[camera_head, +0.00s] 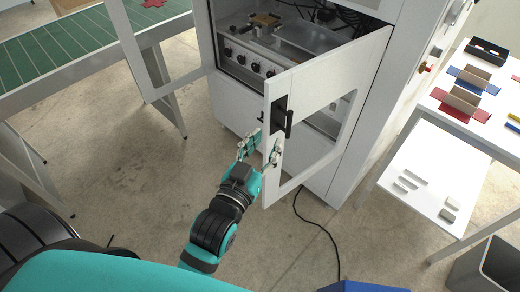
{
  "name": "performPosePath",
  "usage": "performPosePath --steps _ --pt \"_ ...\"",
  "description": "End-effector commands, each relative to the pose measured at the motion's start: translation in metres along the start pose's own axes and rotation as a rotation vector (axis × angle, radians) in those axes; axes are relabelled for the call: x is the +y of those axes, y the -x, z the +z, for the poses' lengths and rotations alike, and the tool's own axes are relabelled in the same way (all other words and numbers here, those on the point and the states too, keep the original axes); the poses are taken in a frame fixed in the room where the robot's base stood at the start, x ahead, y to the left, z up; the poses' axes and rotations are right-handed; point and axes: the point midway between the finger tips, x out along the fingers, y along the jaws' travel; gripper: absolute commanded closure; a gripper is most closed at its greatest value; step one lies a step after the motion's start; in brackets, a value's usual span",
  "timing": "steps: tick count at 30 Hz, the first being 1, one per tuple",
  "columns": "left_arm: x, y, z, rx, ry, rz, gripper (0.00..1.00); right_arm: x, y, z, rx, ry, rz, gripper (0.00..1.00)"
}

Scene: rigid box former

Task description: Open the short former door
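The short former door (308,84) is a white framed panel on the front of the white machine, hinged at its right side. It stands partly open, swung out toward me. A black handle (283,117) sits near its free left edge. My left gripper (262,143) is just below the handle, with its fingers spread apart, one on each side of the door's free edge. I cannot tell whether either finger touches the door. My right gripper does not show.
Another white framed door (158,92) stands open on the left, exposing the machine's interior with a knobbed panel (248,62). A green-topped table (62,48) is at the left. A white shelf table (480,120) and a grey bin (487,268) stand at the right. A black cable lies on the floor.

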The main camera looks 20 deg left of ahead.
Motion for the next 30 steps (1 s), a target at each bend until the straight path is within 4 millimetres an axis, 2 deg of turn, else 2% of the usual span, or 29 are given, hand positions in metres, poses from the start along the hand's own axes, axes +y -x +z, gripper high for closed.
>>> performPosePath --steps 3,6,15,16,18,20,23,24,26,27,29,30 --pt "-0.001 0.014 0.001 -0.001 0.000 0.000 0.64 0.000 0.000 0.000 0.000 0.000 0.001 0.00" --pt "-0.001 0.020 0.000 0.000 0.001 0.000 0.64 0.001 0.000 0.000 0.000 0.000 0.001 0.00" --pt "-0.001 0.023 0.000 0.001 0.000 0.000 0.64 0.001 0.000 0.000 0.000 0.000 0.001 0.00" --pt "-0.001 0.023 0.000 0.001 0.000 0.000 0.65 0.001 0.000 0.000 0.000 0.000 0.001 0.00" --pt "0.000 0.022 0.003 -0.005 0.000 0.001 0.74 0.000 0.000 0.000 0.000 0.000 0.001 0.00" --pt "0.002 0.021 0.014 -0.023 -0.001 0.007 0.82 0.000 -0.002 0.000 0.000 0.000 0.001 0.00" --pt "0.010 0.015 0.057 -0.092 -0.005 0.030 0.95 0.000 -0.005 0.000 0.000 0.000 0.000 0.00" --pt "0.015 0.014 0.083 -0.136 -0.008 0.044 1.00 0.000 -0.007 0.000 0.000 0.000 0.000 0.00" --pt "0.022 0.014 0.128 -0.212 -0.014 0.065 1.00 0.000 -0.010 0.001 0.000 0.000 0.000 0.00" --pt "0.027 0.015 0.161 -0.267 -0.017 0.080 1.00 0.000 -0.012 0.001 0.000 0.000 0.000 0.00" --pt "0.032 0.021 0.210 -0.352 -0.023 0.100 1.00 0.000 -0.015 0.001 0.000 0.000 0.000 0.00" --pt "0.035 0.027 0.242 -0.407 -0.028 0.112 1.00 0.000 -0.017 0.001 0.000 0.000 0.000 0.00"
